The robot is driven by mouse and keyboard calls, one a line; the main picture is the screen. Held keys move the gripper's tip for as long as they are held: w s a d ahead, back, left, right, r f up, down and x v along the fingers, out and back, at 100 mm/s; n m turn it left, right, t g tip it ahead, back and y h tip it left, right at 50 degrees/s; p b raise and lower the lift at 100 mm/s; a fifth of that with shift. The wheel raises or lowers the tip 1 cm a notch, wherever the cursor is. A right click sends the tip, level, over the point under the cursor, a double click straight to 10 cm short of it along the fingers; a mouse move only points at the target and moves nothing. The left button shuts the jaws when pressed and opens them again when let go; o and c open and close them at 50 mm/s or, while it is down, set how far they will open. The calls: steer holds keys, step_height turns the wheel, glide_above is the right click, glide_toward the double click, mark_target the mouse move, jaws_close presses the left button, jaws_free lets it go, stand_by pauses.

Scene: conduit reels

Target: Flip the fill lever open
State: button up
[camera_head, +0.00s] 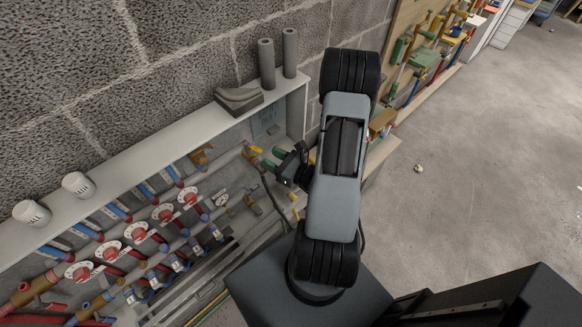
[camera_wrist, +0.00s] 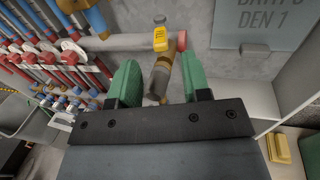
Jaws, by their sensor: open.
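A small yellow lever (camera_wrist: 160,38), likely the fill lever, sits on a brass and grey valve body (camera_wrist: 162,75) at the end of a grey pipe. A red round cap (camera_wrist: 182,40) is beside it. In the wrist view the lever lies just beyond the gap between the green fingertips of my gripper (camera_wrist: 159,62). My gripper is open and holds nothing. In the head view my gripper (camera_head: 275,158) is inside the cabinet's right part, close to a yellow piece (camera_head: 256,149). I cannot tell whether the fingers touch the valve.
The open cabinet (camera_head: 150,138) holds red and blue pipes with several red-and-white dials (camera_head: 162,213) left of my gripper. A grey plate (camera_wrist: 262,24) is on its back wall. A yellow block (camera_wrist: 280,149) shows at lower right. The floor (camera_head: 480,160) to the right is mostly clear.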

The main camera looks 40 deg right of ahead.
steer(key=p+v, duration=0.2)
steer(key=v, duration=0.5)
steer(key=shift+s, duration=0.25)
steer(key=shift+r, duration=0.1)
